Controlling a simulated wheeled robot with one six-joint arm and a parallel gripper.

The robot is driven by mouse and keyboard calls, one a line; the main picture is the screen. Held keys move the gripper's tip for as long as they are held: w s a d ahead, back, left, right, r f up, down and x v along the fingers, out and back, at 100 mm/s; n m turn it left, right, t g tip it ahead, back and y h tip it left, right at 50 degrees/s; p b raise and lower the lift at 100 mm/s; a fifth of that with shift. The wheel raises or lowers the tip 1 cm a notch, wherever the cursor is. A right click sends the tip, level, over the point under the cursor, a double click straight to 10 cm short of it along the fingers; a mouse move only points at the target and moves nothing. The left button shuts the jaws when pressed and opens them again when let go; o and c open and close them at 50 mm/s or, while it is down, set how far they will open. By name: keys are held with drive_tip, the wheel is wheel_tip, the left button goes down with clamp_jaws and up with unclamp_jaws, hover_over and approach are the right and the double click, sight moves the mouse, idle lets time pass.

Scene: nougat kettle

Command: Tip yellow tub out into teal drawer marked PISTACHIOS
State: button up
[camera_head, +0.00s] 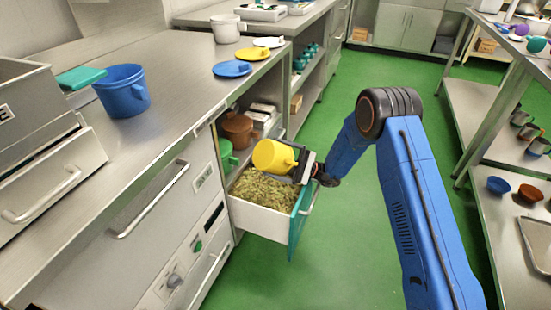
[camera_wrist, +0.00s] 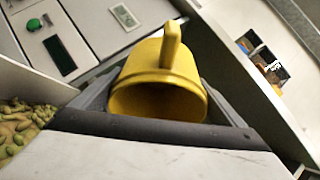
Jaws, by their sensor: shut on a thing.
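The yellow tub (camera_head: 272,156) is held on its side above the open teal drawer (camera_head: 298,228). The drawer has a teal front and white side walls, and holds a heap of greenish-brown pistachios (camera_head: 262,188). My gripper (camera_head: 301,167) is shut on the tub at the drawer's front end. In the wrist view the tub (camera_wrist: 160,75) sits between the dark fingers of my gripper (camera_wrist: 160,103), handle up in the picture. Its mouth shows with no nuts visible inside; the deeper interior is shaded. Pistachios (camera_wrist: 22,122) show at the left. The drawer's marking cannot be read.
A brown pot (camera_head: 238,130) and a green tub (camera_head: 228,158) stand on the shelf behind the drawer. The steel counter (camera_head: 170,85) above carries a blue tub (camera_head: 122,90) and lids. Green floor (camera_head: 335,240) is clear in front; a steel rack (camera_head: 495,205) stands at right.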

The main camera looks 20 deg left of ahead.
sight(276, 144)
drive_tip(key=shift+r+n+t+h, duration=0.35)
drive_tip(key=shift+n+h, duration=0.25)
drive_tip(key=shift+h, duration=0.4)
wheel_tip(276, 144, up, 3)
drive_tip(key=n+t+h, duration=0.1)
drive_tip(key=h, duration=0.1)
drive_tip(key=n+t+h, duration=0.1)
drive_tip(key=t+h, duration=0.1)
drive_tip(key=h, duration=0.1)
drive_tip(key=n+t+h, duration=0.1)
drive_tip(key=h, duration=0.2)
drive_tip(key=shift+n+t, duration=0.3)
drive_tip(key=shift+t, duration=0.05)
drive_tip(key=t+h, duration=0.2)
drive_tip(key=r+n+t+h, duration=0.1)
drive_tip(key=h, duration=0.1)
drive_tip(key=shift+s+a+r+t+h, duration=0.1)
drive_tip(key=shift+r+t+h, duration=0.1)
drive_tip(key=shift+t+h, duration=0.15)
drive_tip(key=t+h, duration=0.1)
drive_tip(key=r+n+t+h, duration=0.1)
drive_tip(key=t, duration=0.1)
drive_tip(key=shift+r+n+t+h, duration=0.15)
drive_tip(key=shift+r+t+h, duration=0.1)
drive_tip(key=shift+t+h, duration=0.4)
drive_tip(key=shift+r+n+t+h, duration=0.15)
drive_tip(key=shift+r+t+h, duration=0.05)
drive_tip(key=shift+t+h, duration=0.35)
